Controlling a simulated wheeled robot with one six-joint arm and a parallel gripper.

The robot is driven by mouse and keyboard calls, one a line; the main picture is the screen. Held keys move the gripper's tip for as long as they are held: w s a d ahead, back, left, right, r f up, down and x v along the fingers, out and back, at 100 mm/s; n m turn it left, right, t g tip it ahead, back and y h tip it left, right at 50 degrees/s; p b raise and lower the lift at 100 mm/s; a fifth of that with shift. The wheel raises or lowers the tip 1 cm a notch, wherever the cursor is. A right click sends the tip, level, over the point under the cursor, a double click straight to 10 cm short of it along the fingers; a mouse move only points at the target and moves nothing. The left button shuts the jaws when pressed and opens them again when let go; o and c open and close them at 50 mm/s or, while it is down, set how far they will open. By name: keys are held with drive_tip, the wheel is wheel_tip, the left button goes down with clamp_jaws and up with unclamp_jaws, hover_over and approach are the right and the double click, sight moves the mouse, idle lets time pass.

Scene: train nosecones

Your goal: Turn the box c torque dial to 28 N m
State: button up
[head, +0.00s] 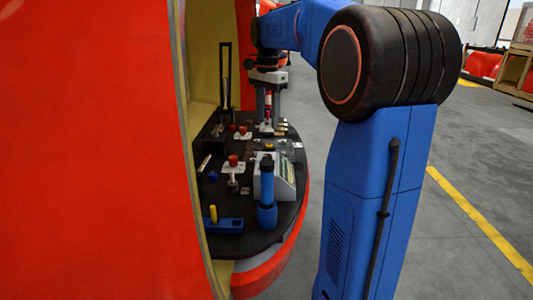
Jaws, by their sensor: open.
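My gripper (268,116) points straight down over the far part of the dark work surface (215,190). Its two fingers are apart, on either side of a small upright red and dark piece (268,99). I cannot tell whether they touch it. A pale grey box with a sloped face (286,172) stands at the right edge of the surface. Red knobs on white plates show at the middle (233,161) and further back (243,130). No label or scale is readable, so I cannot tell which part is the box c torque dial.
A blue upright tool (267,200) stands near the front, partly before the grey box. A blue tray (224,226) with a yellow-handled piece (213,213) lies front left. A black frame (226,80) stands at the back left. A large red shell wall (95,150) closes the left side.

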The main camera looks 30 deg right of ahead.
sight(268, 156)
wheel_tip(268, 156, down, 13)
drive_tip(key=shift+f, duration=0.1)
idle(0.4)
drive_tip(key=c, duration=1.1)
